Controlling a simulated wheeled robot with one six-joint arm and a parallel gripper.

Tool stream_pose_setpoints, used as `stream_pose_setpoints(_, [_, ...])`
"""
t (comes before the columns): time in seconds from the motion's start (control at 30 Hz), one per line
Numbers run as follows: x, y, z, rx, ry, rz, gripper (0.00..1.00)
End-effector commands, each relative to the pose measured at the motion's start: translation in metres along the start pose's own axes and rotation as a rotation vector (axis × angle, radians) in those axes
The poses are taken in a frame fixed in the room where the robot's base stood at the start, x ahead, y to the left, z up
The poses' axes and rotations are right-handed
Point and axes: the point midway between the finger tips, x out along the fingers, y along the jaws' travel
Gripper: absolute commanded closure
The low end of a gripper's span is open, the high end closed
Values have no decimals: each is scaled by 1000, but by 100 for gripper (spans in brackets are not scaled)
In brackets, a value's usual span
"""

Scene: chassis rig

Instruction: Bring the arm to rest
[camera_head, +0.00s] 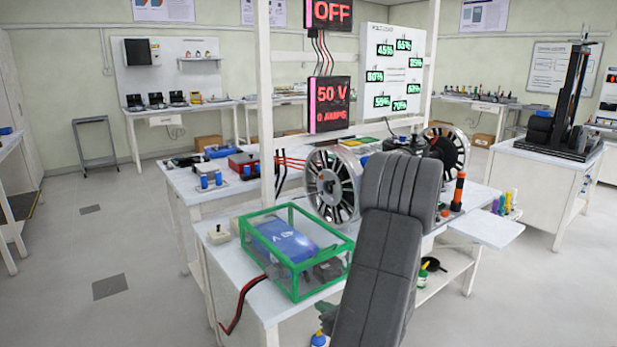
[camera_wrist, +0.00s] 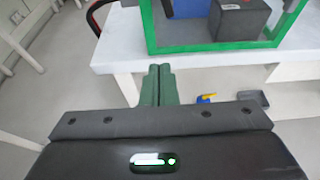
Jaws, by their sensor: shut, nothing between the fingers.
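My gripper (camera_wrist: 159,70) shows in the wrist view with its two green fingers together and nothing between them. The fingertips are in front of the table's edge, below the green-framed box in the picture, and appear apart from both. In the head view my dark grey arm (camera_head: 385,230) rises at the right of centre, in front of the table.
A green-framed clear box (camera_head: 335,258) with a blue battery (camera_head: 285,240) stands on the white table (camera_head: 190,205), near my arm. Spoked wheels (camera_head: 332,185) stand behind it. A red and black cable (camera_head: 240,305) hangs off the front edge.

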Motion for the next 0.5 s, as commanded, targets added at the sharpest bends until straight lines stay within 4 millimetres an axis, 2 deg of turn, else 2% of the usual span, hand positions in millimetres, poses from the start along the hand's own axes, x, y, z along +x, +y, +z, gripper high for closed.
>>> stream_pose_setpoints(0.2, [-21,0,0,3,0,0,100])
stream_pose_setpoints(0.5, [-24,0,0,4,0,1,100])
